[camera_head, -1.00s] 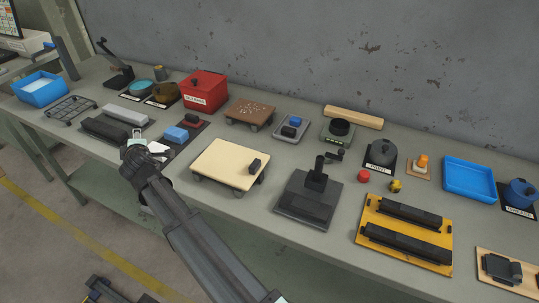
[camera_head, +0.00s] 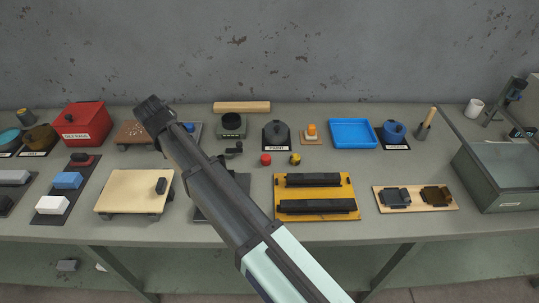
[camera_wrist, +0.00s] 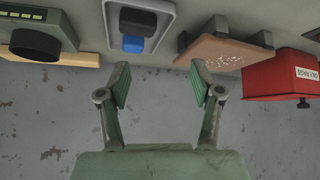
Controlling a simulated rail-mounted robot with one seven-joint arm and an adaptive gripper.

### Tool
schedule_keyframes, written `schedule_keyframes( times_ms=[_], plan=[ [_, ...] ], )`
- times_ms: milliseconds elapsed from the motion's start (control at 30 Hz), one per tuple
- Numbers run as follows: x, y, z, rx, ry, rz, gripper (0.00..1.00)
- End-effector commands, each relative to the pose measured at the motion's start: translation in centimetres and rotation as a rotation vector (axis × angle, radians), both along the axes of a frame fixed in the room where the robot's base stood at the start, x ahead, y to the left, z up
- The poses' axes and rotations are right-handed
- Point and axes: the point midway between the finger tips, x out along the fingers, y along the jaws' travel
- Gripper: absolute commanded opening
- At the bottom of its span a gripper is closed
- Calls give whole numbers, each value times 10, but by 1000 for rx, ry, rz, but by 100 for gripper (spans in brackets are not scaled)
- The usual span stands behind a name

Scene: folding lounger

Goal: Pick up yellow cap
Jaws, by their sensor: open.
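The yellow cap (camera_head: 295,159) is small and sits on the bench near its middle, just right of a red cap (camera_head: 266,159) in the head view. It is not seen in the wrist view. My gripper (camera_wrist: 160,88) is open and empty, its two green fingers spread apart. In the head view the arm's dark end (camera_head: 152,112) is at the back left, near the brown board, well left of the yellow cap. The fingers cannot be made out there.
A yellow board with black bars (camera_head: 317,196) lies in front of the cap. A dark pot (camera_head: 276,136) and an orange piece on a small board (camera_head: 311,133) stand behind it. A blue tray (camera_head: 352,134) is to the right. The red box (camera_wrist: 283,75) is near my gripper.

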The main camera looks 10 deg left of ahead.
Motion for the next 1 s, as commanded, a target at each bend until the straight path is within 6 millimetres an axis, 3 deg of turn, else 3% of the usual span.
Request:
schedule_keyframes(
  times_ms=[33,200,433,800,1000],
  plan=[
    [14,-28,6,25,48,-95,65],
    [44,-108,16,110,207,-413,65],
    [66,-215,33,216,393,-853,65],
    [62,-369,68,350,621,-1545,65],
    [52,-414,80,379,680,-1774,65]
  ],
)
